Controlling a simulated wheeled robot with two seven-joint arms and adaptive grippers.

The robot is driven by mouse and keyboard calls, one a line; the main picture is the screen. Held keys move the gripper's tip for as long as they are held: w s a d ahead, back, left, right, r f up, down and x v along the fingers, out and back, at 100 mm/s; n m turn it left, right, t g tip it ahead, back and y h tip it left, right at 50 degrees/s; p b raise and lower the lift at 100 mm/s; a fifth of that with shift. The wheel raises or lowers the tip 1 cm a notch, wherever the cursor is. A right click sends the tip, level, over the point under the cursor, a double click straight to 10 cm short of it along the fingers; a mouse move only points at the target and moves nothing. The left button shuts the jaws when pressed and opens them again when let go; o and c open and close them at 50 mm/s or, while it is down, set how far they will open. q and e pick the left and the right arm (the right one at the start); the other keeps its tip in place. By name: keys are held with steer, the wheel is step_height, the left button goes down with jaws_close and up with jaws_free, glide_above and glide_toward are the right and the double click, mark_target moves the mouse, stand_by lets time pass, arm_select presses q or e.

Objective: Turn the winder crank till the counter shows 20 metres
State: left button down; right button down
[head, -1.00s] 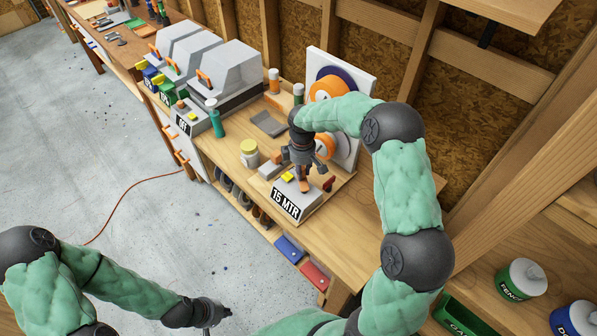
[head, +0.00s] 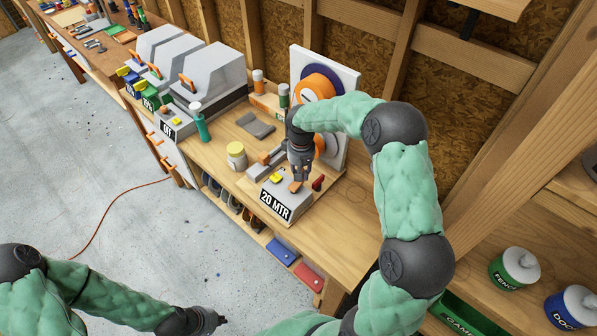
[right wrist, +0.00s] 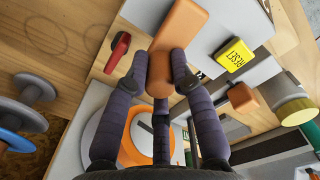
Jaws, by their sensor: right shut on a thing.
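The winder's grey counter box (head: 298,203) stands on the bench, and its label (head: 276,205) reads "20 MTR". My right gripper (head: 298,179) is above the box, fingers pointing down. In the right wrist view, its dark fingers (right wrist: 164,78) are shut on the rounded end of the orange crank (right wrist: 181,27). Most of the crank is hidden by the gripper in the head view. My left gripper (head: 221,319) hangs low over the floor, too small to read.
A yellow RESET button (right wrist: 235,55) and a red lever (head: 318,183) are close to the crank. A yellow-lidded jar (head: 236,156) and a green bottle (head: 199,121) stand to the left. Grey printers (head: 207,75) line the back left. The bench's front strip is clear.

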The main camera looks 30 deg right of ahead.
mark_target(303, 171)
steer(key=shift+s+d+m, duration=0.15)
steer(key=shift+m, duration=0.35)
steer(key=c, duration=1)
jaws_free()
steer(key=shift+s, duration=0.1)
steer(key=shift+c, duration=0.2)
steer(key=shift+r, duration=0.1)
step_height(303, 171, up, 12)
